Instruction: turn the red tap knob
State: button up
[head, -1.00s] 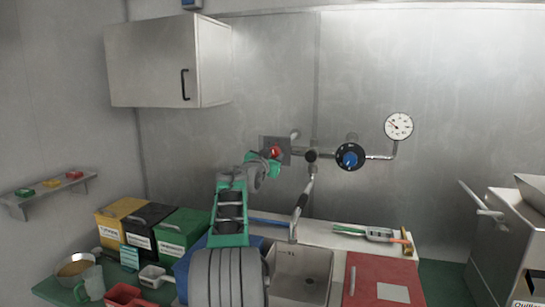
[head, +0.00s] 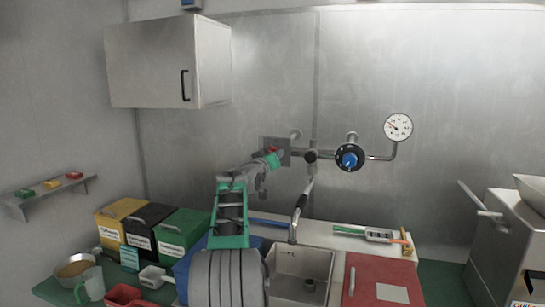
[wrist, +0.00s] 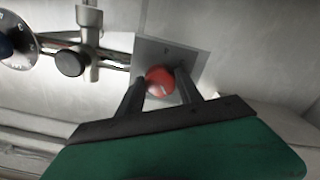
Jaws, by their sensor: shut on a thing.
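The red tap knob (wrist: 160,82) sits on a grey square wall plate (wrist: 178,52). In the wrist view it lies between the two dark fingers of my gripper (wrist: 160,88), which is shut on it. In the head view my gripper (head: 273,158) reaches the wall plate, and only a bit of the red knob (head: 272,149) shows beyond it. The rest of the knob is hidden by my gripper.
A blue knob (head: 349,159) on a dark dial and a pressure gauge (head: 398,127) are on the pipework to the right. The faucet (head: 299,212) hangs over the sink (head: 300,272). A wall cabinet (head: 165,62) is above left. Coloured bins (head: 183,235) stand below left.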

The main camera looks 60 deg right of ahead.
jog(key=shift+r+n, duration=0.1)
jog(key=shift+n, duration=1.2)
jog(key=o, duration=1.4)
jog(key=shift+c, duration=0.2)
jog(key=s+a+b, duration=0.1)
jog(key=a+b, duration=0.1)
jog(key=a, duration=0.5)
jog(key=shift+s+a+b, duration=0.15)
jog(key=shift+a+b, duration=0.2)
